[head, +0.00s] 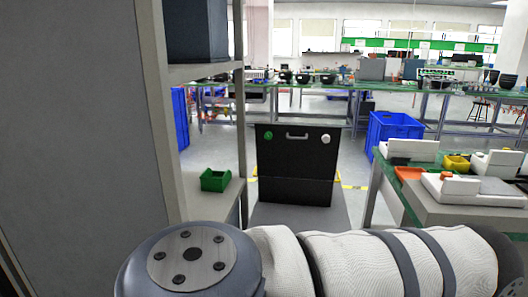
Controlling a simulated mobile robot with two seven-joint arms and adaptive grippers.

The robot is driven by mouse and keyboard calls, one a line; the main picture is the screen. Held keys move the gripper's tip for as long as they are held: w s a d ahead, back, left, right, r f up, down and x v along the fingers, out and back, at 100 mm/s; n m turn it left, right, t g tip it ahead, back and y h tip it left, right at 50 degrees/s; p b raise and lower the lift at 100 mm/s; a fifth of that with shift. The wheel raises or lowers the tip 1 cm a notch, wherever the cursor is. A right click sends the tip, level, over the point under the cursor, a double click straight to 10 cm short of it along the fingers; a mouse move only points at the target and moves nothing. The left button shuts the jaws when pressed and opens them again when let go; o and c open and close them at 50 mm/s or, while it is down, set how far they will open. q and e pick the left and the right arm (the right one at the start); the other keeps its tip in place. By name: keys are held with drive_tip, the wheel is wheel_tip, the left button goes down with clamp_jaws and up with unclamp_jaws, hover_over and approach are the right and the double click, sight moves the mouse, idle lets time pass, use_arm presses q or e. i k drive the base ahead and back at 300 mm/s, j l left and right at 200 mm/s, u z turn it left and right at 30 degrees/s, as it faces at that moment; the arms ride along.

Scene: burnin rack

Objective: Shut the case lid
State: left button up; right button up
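A black case (296,190) stands ahead on a grey surface in the head view. A dark flat panel (295,150), likely its lid, rises above a thin horizontal seam. The panel has a light bar handle (297,136), a green round part (268,135) at its left and a white round part (326,139) at its right. I cannot tell the lid's exact angle, and the inside of the case is not visible. Neither gripper is in view. A white and grey arm link of mine crosses the bottom of the view, apart from the case in the picture.
A shelf post (241,120) and a small green bin (214,180) stand left of the case. A blue crate (392,130) is behind right. A bench (455,212) with white devices (472,190) is at right. Open floor (225,145) shows behind the case.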

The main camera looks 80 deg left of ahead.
sight(293, 151)
drive_tip(key=u, duration=2.35)
drive_tip(key=i+l, duration=0.35)
drive_tip(key=l, duration=0.1)
